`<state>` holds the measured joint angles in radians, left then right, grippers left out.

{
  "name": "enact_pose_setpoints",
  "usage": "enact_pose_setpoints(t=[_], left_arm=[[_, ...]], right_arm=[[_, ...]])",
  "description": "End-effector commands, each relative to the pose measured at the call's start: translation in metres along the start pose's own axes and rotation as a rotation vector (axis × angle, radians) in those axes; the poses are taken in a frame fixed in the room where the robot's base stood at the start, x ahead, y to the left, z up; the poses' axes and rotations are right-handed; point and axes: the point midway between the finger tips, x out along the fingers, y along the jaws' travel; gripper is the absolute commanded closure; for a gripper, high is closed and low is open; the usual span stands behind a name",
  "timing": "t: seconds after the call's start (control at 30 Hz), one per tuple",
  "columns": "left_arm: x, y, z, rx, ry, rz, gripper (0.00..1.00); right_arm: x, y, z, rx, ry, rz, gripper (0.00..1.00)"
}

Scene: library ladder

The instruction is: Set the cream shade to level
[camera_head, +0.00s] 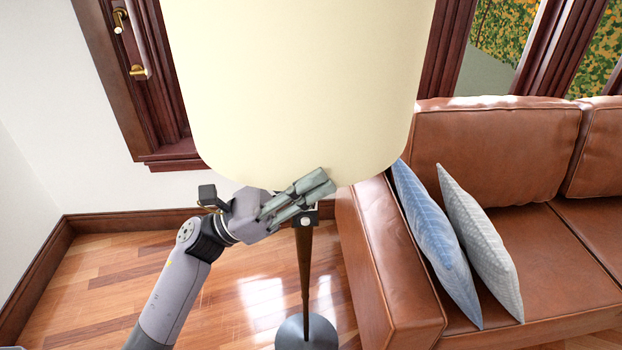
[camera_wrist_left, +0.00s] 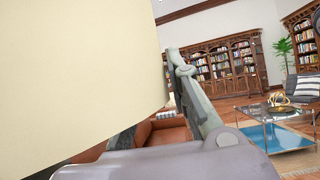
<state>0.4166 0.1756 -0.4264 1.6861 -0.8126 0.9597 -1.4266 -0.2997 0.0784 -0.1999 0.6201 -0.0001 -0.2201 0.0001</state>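The large cream shade (camera_head: 300,90) fills the upper middle of the head view, on a floor lamp with a dark thin pole (camera_head: 304,262) and a round grey base (camera_head: 306,333). From this close view I cannot tell whether the shade is level. My left gripper (camera_head: 312,190) is at the shade's lower front edge, just above the pole's top, and its fingers look close together. In the left wrist view the cream shade (camera_wrist_left: 75,75) fills the left side, with the left gripper's fingers (camera_wrist_left: 190,85) beside its edge. Contact is unclear. My right gripper is not in view.
A brown leather sofa (camera_head: 500,150) with blue (camera_head: 435,240) and grey (camera_head: 480,240) cushions stands close to the lamp's right. A wood-framed window (camera_head: 155,75) is behind. Floor (camera_head: 130,265) is clear at the left. The left wrist view shows a glass table (camera_wrist_left: 275,125) and bookcases (camera_wrist_left: 215,65).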

Motion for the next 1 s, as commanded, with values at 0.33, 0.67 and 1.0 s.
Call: enact_pose_setpoints(t=[0.33, 0.67, 1.0], left_arm=[[0.0, 0.0, 0.0, 0.0, 0.0, 0.001, 0.75], [-0.041, 0.001, -0.001, -0.002, 0.003, 0.006, 0.75], [-0.106, 0.001, -0.001, -0.001, 0.002, 0.004, 0.75]], right_arm=[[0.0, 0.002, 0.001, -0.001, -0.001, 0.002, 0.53], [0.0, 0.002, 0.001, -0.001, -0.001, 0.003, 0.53], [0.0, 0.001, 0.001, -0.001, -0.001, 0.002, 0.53]])
